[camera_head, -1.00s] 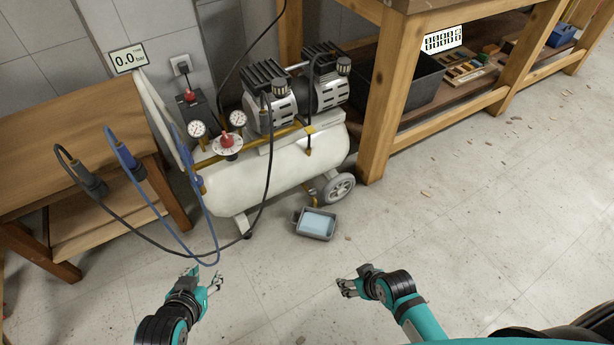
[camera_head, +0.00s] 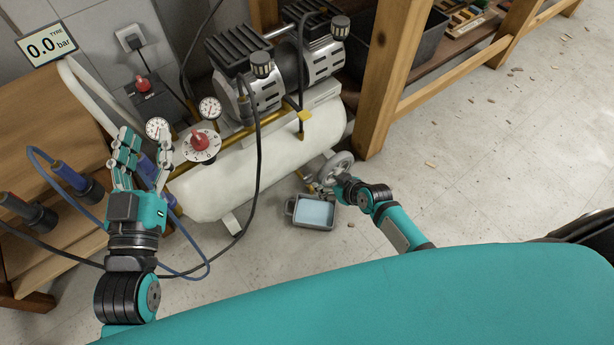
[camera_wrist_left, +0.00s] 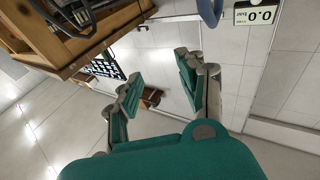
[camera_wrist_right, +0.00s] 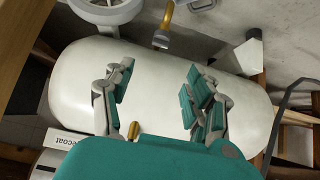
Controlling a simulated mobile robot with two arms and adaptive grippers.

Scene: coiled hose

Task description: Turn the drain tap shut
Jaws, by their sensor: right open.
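The drain tap (camera_head: 309,180) is a small brass fitting low under the white tank (camera_head: 290,145), beside the wheel. In the right wrist view a brass piece with a grey end (camera_wrist_right: 162,38), apparently this tap, shows beyond the fingertips. My right gripper (camera_head: 333,184) is low beside the wheel and the tap, partly hiding that area. Its fingers (camera_wrist_right: 158,78) are spread and empty, with the tank filling the gap between them. My left gripper (camera_head: 145,155) is raised in front of the gauges, fingers up, open and empty; its spread fingers also show in the left wrist view (camera_wrist_left: 160,70).
A grey tray (camera_head: 298,222) with pale blue content sits on the floor below the tap. The wheel (camera_head: 345,165) and wooden bench leg (camera_head: 385,85) stand close to my right gripper. Hoses hang left of the tank.

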